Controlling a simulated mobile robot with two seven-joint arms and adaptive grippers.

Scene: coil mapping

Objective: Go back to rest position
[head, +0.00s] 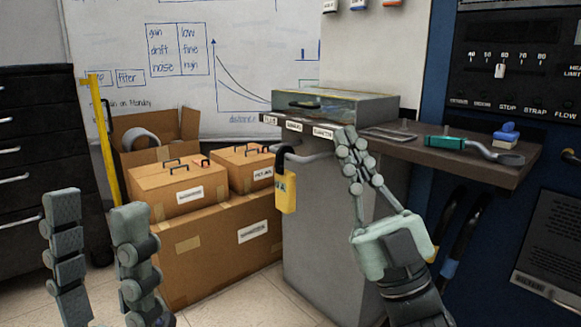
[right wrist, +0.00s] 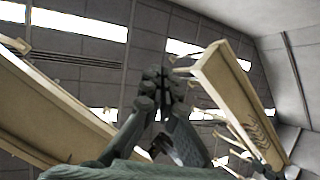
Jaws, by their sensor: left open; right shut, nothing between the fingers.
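My left gripper (head: 98,235) is at the lower left of the head view, pointing up, its two fingers apart with nothing between them. My right gripper (head: 349,143) is right of centre in the head view, in front of the grey cabinet and shelf, its fingers together and empty. In the right wrist view the right gripper (right wrist: 154,75) shows its fingertips closed against the ceiling, pointing up. Its tips overlap the front edge of the shelf (head: 460,160) in the picture; I cannot tell the gap.
Cardboard boxes (head: 215,248) stand stacked at the centre left. A yellow padlock (head: 286,193) hangs on the cabinet handle. A glass-topped case (head: 345,106), a teal-handled tool (head: 455,143) and a blue item (head: 506,137) lie on the shelf. Dark drawers (head: 35,150) stand at left.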

